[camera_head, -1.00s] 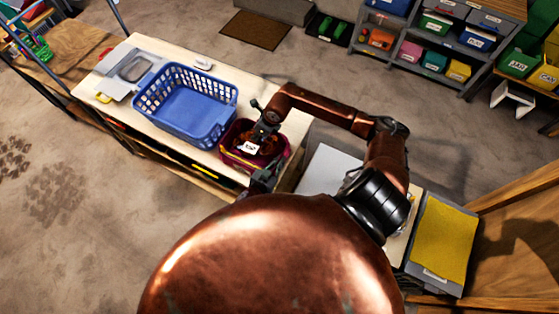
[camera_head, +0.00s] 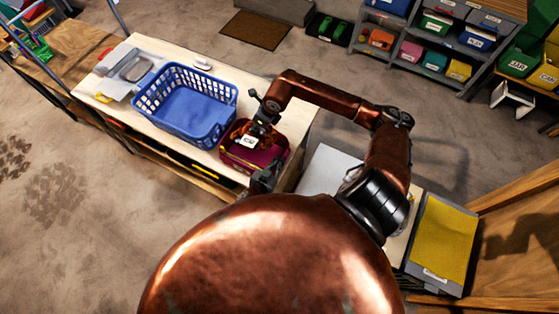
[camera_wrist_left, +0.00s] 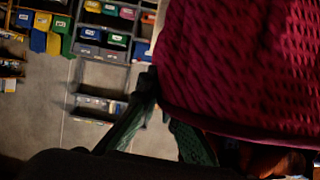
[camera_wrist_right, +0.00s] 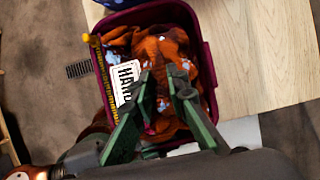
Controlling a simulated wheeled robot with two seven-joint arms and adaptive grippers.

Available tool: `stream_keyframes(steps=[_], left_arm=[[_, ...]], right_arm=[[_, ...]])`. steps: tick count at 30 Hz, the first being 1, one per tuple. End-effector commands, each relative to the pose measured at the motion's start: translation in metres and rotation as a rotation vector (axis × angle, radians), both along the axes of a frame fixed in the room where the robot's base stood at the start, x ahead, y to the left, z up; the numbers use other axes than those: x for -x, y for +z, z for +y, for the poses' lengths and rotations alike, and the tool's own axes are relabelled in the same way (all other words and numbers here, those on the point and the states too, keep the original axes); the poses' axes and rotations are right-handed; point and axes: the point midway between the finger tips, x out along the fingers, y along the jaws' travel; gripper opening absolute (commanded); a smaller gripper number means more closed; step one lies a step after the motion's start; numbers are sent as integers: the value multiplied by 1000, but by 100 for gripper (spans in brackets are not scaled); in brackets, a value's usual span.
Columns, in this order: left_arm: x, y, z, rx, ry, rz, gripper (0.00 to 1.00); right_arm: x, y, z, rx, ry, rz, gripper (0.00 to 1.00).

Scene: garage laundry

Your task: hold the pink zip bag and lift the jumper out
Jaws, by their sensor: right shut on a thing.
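The pink zip bag (camera_head: 262,158), a dark pink mesh-walled tub shape, stands open at the right end of the wooden bench. The orange-brown patterned jumper (camera_wrist_right: 160,50) shows inside its rim in the right wrist view, with a white label (camera_wrist_right: 125,80) on it. My right gripper (camera_wrist_right: 164,78) is shut on the jumper over the bag. My left gripper (camera_head: 264,180) is at the bag's near corner. In the left wrist view the bag's mesh wall (camera_wrist_left: 240,60) is close by and hides part of one finger; whether the jaws grip it is unclear.
A blue laundry basket (camera_head: 140,98) stands left of the bag on the bench (camera_head: 105,110). Grey trays (camera_head: 118,88) lie at the bench's far left. A yellow-topped tray (camera_head: 440,240) is at the right. Shelves with bins (camera_head: 410,50) stand across the floor.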

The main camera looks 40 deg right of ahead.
Motion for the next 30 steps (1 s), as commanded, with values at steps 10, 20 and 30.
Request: stream_keyframes(steps=[10, 20, 30], left_arm=[[0, -1, 0, -1, 0, 0, 0], [0, -1, 0, -1, 0, 0, 0], [0, -1, 0, -2, 0, 1, 0]], right_arm=[[-1, 22, 0, 0, 1, -3, 0], [-1, 33, 0, 0, 0, -3, 0], [-1, 32, 0, 0, 0, -2, 0]])
